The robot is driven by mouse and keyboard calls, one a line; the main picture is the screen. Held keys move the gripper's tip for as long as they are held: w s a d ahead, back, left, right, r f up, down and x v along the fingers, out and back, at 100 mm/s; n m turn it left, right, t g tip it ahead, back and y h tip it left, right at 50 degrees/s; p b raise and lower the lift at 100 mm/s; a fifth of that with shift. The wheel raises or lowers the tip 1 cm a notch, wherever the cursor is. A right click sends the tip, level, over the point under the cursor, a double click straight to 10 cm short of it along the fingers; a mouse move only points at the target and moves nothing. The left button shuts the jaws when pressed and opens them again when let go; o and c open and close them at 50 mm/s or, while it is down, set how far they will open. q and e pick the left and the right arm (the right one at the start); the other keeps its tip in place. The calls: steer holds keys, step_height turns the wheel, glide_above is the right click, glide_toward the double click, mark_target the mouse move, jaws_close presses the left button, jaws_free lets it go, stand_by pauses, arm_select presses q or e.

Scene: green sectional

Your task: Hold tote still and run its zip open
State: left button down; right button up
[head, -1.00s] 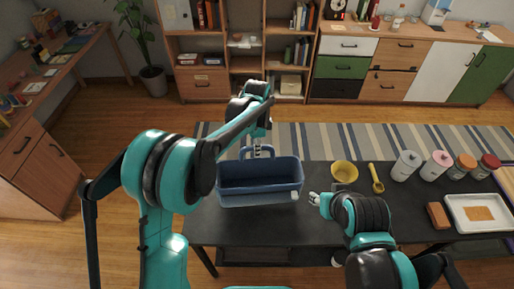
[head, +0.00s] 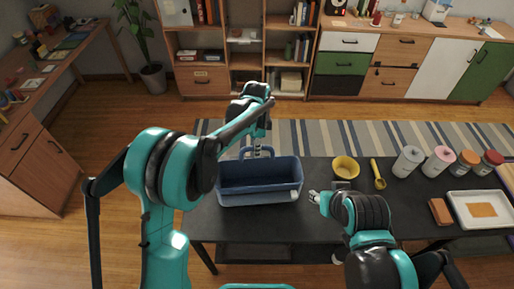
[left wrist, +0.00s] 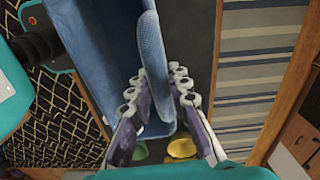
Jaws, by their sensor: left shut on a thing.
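The blue tote (head: 259,172) stands on the black table, open side up, with a handle loop at its far side. It also shows in the left wrist view (left wrist: 105,45). My left gripper (head: 257,150) reaches over from behind and is shut on the tote's far handle; in the left wrist view its fingers (left wrist: 178,72) close at the blue handle (left wrist: 152,50). A small pale tab (head: 295,195) shows at the tote's near right corner. My right gripper (head: 314,197) is just right of that tab, seemingly apart from it. Its fingers are too small to read. The zip line is not clear.
A yellow bowl (head: 346,167), a yellow scoop (head: 378,174) and several lidded jars stand along the table's far right. A brown block (head: 440,212) and a white tray (head: 455,209) lie at the right. The table left of my right arm's front is bare.

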arm_select(q)
steer(key=shift+f+b, duration=0.95)
steer(key=shift+f, duration=0.5)
arm_select(e)
steer(key=shift+f, duration=1)
steer(key=shift+w, duration=0.1)
steer(key=n+g, duration=0.1)
steer(key=g, duration=0.6)
glide_toward(294, 193)
step_height(294, 193, down, 11)
steer(key=shift+f, duration=0.15)
